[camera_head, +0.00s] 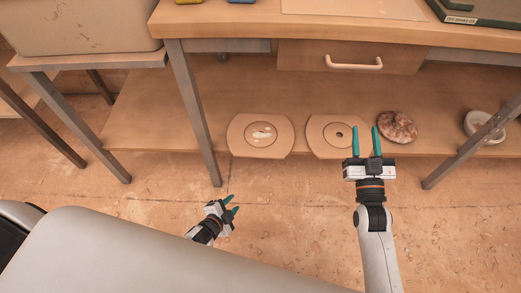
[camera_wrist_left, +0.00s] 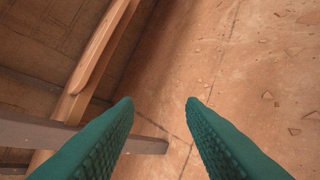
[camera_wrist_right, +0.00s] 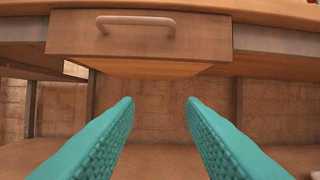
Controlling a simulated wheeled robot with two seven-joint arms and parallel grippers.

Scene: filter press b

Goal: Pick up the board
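Two pale boards with rounded ends lie on the lower shelf: a left one (camera_head: 240,130) with whitish patches at its middle, and a right one (camera_head: 318,130) with a small dark central hole. A flat pale panel (camera_head: 350,8) lies on the tabletop, cut off by the frame edge. I cannot tell which the task means. My right gripper (camera_head: 366,142) is open and empty, in front of the shelf beside the right board in the picture. It faces the drawer and wall in its wrist view. My left gripper (camera_head: 230,204) is open and empty, low over the floor.
The table has a drawer (camera_head: 350,58) with a handle above the shelf. A brown mottled disc (camera_head: 397,127) and a white round dish (camera_head: 483,125) sit on the shelf's right. Table legs (camera_head: 195,110) stand at either side. A large bin (camera_head: 80,28) is at left.

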